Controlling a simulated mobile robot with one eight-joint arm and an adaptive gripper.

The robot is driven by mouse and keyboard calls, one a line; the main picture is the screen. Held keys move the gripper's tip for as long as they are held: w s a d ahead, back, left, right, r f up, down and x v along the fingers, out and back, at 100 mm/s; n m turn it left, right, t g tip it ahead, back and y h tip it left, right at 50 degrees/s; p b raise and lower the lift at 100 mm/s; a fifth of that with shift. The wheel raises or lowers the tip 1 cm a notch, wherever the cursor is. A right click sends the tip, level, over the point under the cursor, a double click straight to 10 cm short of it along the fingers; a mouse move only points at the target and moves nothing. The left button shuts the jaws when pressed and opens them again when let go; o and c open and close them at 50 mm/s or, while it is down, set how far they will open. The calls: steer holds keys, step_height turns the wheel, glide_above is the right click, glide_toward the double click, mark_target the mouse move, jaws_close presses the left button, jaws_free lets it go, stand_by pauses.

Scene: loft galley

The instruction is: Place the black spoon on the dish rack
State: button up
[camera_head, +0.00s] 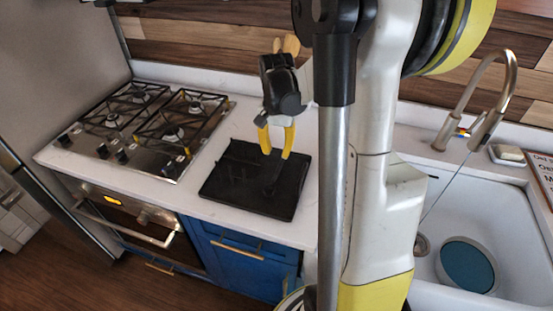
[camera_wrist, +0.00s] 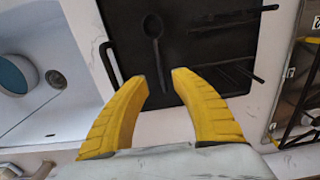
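The black dish rack (camera_head: 225,185) lies flat on the white counter between stove and sink, and it fills the upper middle of the wrist view (camera_wrist: 205,20). The black spoon (camera_wrist: 153,27) lies on the rack's flat surface, its bowl away from my gripper and its thin handle running toward the gap between my fingers. In the head view the spoon is only a faint dark shape on the black rack (camera_head: 270,186). My gripper (camera_head: 277,153) points down over the rack with its yellow fingers apart. In the wrist view the fingertips (camera_wrist: 161,80) stand either side of the handle's end, with nothing visibly clamped.
A gas stove (camera_head: 150,122) stands left of the rack. A white sink (camera_head: 440,215) with a faucet (camera_head: 485,105) and a round teal-centred item (camera_head: 467,266) inside lies right. Wooden utensils (camera_head: 288,45) stand behind my gripper. Narrow strips of bare counter surround the rack.

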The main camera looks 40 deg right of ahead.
steer(key=s+a+r+n+t, duration=0.3)
steer(key=a+r+n, duration=0.2)
steer(key=a+r, duration=0.55)
steer(key=s+a+n+t, duration=0.2)
steer(key=s+a+n, duration=0.1)
steer(key=a, duration=0.3)
steer(key=s+a+n+t, duration=0.2)
steer(key=s+a+n, duration=0.1)
steer(key=a, duration=0.3)
steer(key=shift+a+r+n, duration=0.35)
steer(key=shift+n, duration=0.15)
